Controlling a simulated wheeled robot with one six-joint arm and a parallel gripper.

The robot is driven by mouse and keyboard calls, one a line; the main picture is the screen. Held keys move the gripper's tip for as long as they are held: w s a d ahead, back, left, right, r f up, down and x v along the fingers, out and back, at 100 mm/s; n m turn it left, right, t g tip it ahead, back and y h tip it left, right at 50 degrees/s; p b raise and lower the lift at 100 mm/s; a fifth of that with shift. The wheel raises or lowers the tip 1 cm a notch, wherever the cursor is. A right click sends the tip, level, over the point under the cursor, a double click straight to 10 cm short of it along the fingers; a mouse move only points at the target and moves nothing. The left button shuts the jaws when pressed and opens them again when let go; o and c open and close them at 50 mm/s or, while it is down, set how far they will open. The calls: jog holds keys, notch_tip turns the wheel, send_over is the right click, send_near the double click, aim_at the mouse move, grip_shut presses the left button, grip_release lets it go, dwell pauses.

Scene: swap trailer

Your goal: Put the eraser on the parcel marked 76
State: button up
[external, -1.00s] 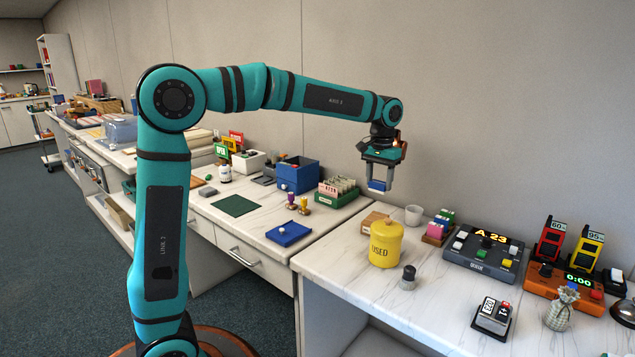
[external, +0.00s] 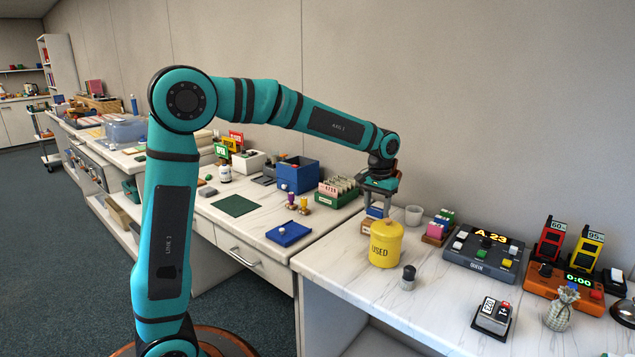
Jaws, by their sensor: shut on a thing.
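My gripper (external: 378,197) is shut on a small blue and white block, which looks like the eraser (external: 375,211). It holds the eraser just above or on a small brown box (external: 367,227), likely the parcel; I cannot tell whether they touch. The box sits on the right-hand counter near the wall, behind the yellow canister marked USED (external: 386,245), which hides part of it. No number 76 is readable on the box.
A white cup (external: 413,215) stands just right of the box. A holder of coloured blocks (external: 439,228) and a dark queue console (external: 484,252) are further right. A dark-topped stamp (external: 408,277) stands in front. The left counter holds a green card box (external: 338,194).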

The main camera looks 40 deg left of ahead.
aim_at(376, 210)
jog(key=shift+f, duration=0.1)
jog(key=o, duration=1)
jog(key=shift+c, duration=0.2)
notch_tip(376, 210, up, 12)
